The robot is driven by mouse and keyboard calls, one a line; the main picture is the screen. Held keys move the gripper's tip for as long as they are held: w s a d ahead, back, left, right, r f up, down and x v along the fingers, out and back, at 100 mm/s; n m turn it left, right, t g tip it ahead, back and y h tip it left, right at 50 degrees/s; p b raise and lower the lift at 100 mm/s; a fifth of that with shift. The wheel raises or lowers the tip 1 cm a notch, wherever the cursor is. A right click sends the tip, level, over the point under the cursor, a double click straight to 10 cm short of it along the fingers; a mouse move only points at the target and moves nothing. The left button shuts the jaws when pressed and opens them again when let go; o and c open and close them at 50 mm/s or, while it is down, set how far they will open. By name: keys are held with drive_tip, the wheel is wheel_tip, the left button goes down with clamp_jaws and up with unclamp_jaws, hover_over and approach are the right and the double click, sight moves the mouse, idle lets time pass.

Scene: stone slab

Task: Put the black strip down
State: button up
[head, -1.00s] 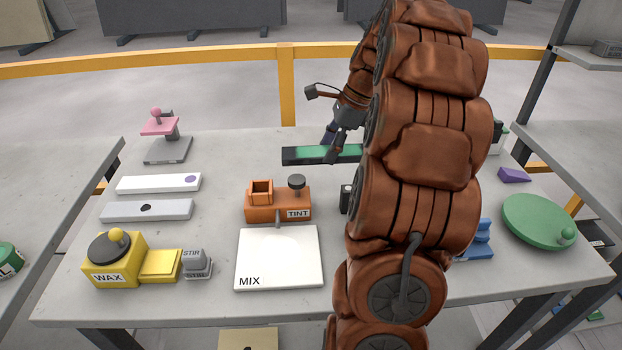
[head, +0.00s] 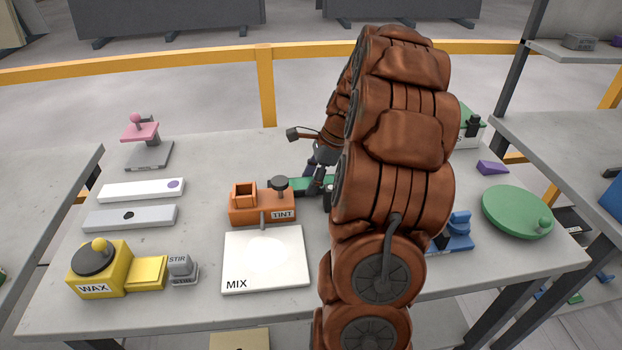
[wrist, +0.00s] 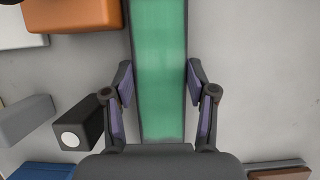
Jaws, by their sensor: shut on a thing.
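The black strip (wrist: 160,75) has a green top face and dark edges. It runs lengthwise between the two fingers of my gripper (wrist: 160,88) in the wrist view, and my gripper is shut on it. In the head view, a short green piece of the strip (head: 308,183) shows just behind the orange TINT block. My gripper (head: 318,184) is partly hidden there by my arm, which also covers the rest of the strip. I cannot tell whether the strip touches the slab or hangs just above it.
The orange TINT block (head: 262,205) stands close left of the strip. A black block with a white disc (wrist: 78,135) and a grey block (wrist: 25,120) lie left of my gripper. The white MIX plate (head: 265,258) is in front.

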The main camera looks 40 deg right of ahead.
drive_tip(key=shift+f, duration=0.15)
drive_tip(key=o, duration=1.6)
drive_tip(key=shift+c, duration=0.2)
